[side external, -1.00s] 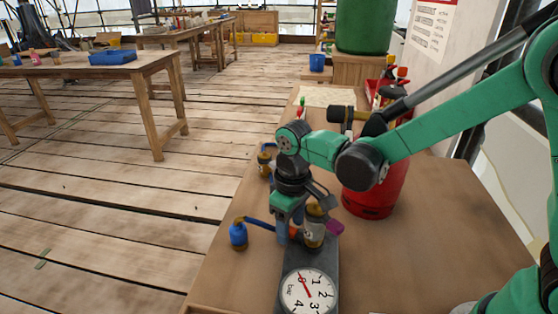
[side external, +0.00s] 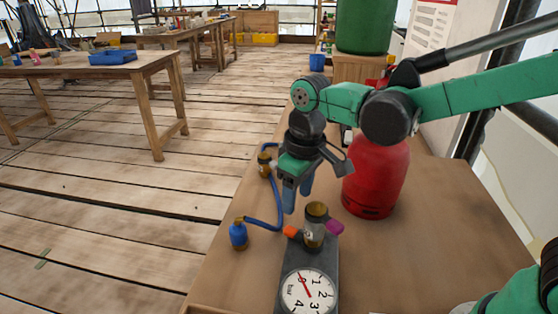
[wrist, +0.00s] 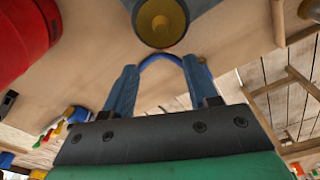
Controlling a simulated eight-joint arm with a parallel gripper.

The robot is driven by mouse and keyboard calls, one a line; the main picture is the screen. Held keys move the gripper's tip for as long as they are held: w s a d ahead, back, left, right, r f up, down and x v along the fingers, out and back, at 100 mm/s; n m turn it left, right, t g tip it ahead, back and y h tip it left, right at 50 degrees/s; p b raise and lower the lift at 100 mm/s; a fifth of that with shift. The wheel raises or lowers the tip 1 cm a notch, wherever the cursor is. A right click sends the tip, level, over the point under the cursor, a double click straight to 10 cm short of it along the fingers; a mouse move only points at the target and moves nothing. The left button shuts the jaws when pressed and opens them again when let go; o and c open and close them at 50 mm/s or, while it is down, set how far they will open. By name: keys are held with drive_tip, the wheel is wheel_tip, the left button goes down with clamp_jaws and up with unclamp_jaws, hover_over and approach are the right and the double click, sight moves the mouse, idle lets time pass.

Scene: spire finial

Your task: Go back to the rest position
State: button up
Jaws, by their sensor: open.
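My gripper (side external: 297,196) hangs over the wooden bench, fingers pointing down, above and a little left of a dark gauge block. In the wrist view its two blue fingers (wrist: 160,75) are spread apart with nothing between them in their grip. The gauge block (side external: 313,262) carries a white dial and an upright brass-capped cylinder (side external: 316,225), with an orange piece at its left and a magenta one at its right. The brass-capped cylinder also shows in the wrist view (wrist: 160,20), apart from the fingers. My arm reaches in from the right.
A red cylinder (side external: 374,178) stands close to the right of my gripper. A blue hose (side external: 277,210) curves between a blue fitting (side external: 238,234) and a brass fitting (side external: 264,163) at the left bench edge. The bench front right is clear.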

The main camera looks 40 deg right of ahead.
drive_tip(key=s+d+r+m+t, duration=0.3)
drive_tip(key=s+d+t, duration=0.3)
drive_tip(key=d, duration=0.2)
drive_tip(key=shift+m, duration=0.4)
